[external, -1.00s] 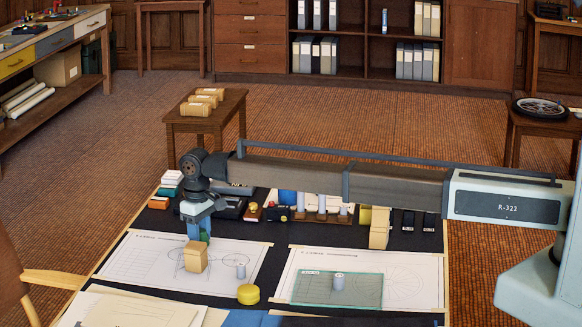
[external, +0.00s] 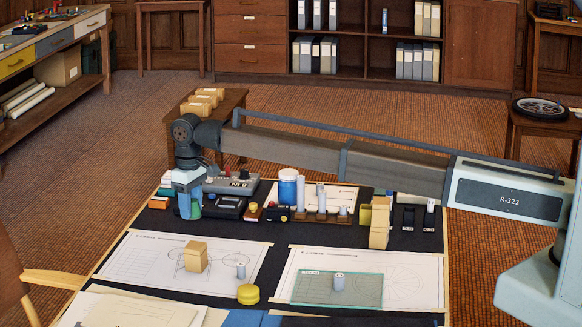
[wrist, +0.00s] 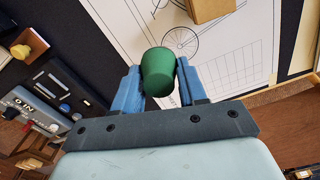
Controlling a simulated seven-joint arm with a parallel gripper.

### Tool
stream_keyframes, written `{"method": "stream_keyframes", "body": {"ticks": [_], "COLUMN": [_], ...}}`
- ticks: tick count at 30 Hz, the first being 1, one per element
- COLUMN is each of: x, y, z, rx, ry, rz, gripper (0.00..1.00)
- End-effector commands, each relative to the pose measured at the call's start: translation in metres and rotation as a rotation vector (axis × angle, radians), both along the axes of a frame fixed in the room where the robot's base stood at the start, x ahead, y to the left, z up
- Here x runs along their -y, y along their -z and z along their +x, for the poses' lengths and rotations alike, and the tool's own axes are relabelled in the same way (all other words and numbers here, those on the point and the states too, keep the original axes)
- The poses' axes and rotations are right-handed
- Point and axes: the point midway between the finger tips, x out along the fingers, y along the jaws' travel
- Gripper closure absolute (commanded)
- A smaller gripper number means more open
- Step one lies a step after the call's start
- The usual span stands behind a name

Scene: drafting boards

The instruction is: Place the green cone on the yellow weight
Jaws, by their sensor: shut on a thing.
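The green cone (wrist: 158,70) is between the blue fingers of my gripper (wrist: 157,84) in the wrist view, and the gripper is shut on it. In the external view my gripper (external: 190,208) holds the cone (external: 195,210) above the dark board, behind the left drawing sheet, and the fingers hide part of it. The yellow weight (external: 248,294) is a low round piece near the front edge of the left sheet, to the right of and nearer the camera than my gripper. Nothing is seen on top of it.
A tan block (external: 196,256) stands on the left sheet between my gripper and the weight. Instruments and a blue jar (external: 288,187) line the back.

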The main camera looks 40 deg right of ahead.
Motion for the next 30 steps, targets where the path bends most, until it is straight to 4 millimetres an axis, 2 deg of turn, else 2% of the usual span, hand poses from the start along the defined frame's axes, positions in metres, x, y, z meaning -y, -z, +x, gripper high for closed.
{"method": "stream_keyframes", "body": {"ticks": [1,4,6,10,14,15,18,24,27,30], "x": [-0.017,-0.044,-0.058,-0.073,-0.073,-0.070,-0.055,-0.019,-0.011,-0.013], "y": [-0.004,-0.011,-0.016,-0.024,-0.032,-0.033,-0.036,-0.034,-0.032,-0.033], "z": [-0.013,-0.044,-0.072,-0.128,-0.185,-0.203,-0.240,-0.272,-0.279,-0.277], "rx": [0.001,0.001,0.001,0.001,0.001,0.001,0.001,0.000,0.000,0.000], "ry": [-0.021,-0.062,-0.092,-0.144,-0.186,-0.194,-0.190,-0.115,-0.059,-0.011], "rz": [0.000,0.000,0.000,0.001,0.001,0.001,0.001,0.000,0.000,0.000], "gripper": [0.89,0.89,0.89,0.89,0.89,0.89,0.89,0.89,0.89,0.89]}}
